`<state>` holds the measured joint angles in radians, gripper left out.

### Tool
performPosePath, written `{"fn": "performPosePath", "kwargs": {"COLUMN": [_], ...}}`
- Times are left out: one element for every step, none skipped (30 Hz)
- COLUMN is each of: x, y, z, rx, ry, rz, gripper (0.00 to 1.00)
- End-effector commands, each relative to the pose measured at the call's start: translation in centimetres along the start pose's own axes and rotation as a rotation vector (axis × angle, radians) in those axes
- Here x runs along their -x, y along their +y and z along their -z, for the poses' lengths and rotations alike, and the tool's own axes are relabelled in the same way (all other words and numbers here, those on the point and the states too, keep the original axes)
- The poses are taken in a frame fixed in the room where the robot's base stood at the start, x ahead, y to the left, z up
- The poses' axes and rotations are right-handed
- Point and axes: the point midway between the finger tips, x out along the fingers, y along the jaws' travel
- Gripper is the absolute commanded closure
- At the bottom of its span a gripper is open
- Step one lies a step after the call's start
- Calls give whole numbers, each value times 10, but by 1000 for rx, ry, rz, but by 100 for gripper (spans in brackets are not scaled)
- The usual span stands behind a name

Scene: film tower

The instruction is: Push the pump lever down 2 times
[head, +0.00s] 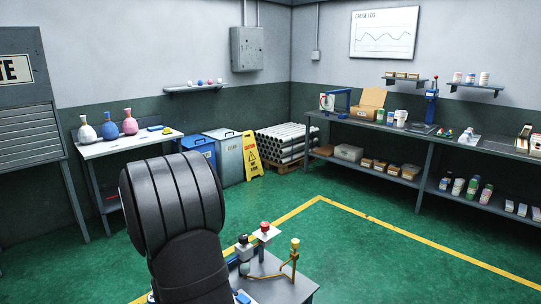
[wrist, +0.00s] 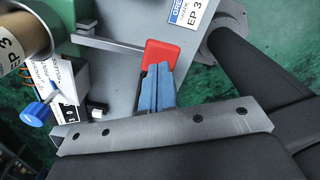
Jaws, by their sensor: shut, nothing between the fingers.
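The pump lever shows in the wrist view as a grey rod (wrist: 108,43) running from the left to a red grip (wrist: 165,48). My gripper (wrist: 159,72) has blue fingers that are shut together and empty. Its fingertips overlap the lower part of the red grip in this view; I cannot tell if they touch it or hover over it. In the head view my dark arm hides the lever and most of the gripper.
A grey bench (head: 279,283) carries a red-topped fitting (head: 265,231) and a yellow-topped post (head: 295,245). A blue knob (wrist: 38,112) and a white box (wrist: 66,84) sit left of my fingers. Green floor (head: 375,265) is clear to the right.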

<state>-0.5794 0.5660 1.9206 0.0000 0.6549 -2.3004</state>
Motion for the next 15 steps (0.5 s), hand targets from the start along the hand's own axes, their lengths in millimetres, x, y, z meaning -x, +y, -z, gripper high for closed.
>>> {"fn": "performPosePath", "kwargs": {"x": [0, 0, 0, 0, -1, -2, -3, -5, -7, -9, -11, -14, -16, -17, -20], "y": [0, 0, 0, 0, 0, 0, 0, 0, 0, 0, 0, 0, 0, 0, 0], "z": [0, 0, 0, 0, 0, 0, 0, 0, 0, 0, 0, 0, 0, 0, 0], "rx": [0, 0, 0, 0, 0, 0, 0, 0, 0, 0, 0, 0, 0, 0, 0], "ry": [0, 0, 0, 0, 0, 1, 1, 1, 1, 1, 1, 1, 1, 1, 1], "rz": [0, 0, 0, 0, 0, 1, 1, 1, 2, 2, 2, 1, 1, 1, 1], "gripper": [100, 100, 100, 100, 100, 100, 100, 100, 100, 100, 100, 100, 100, 100, 100]}}
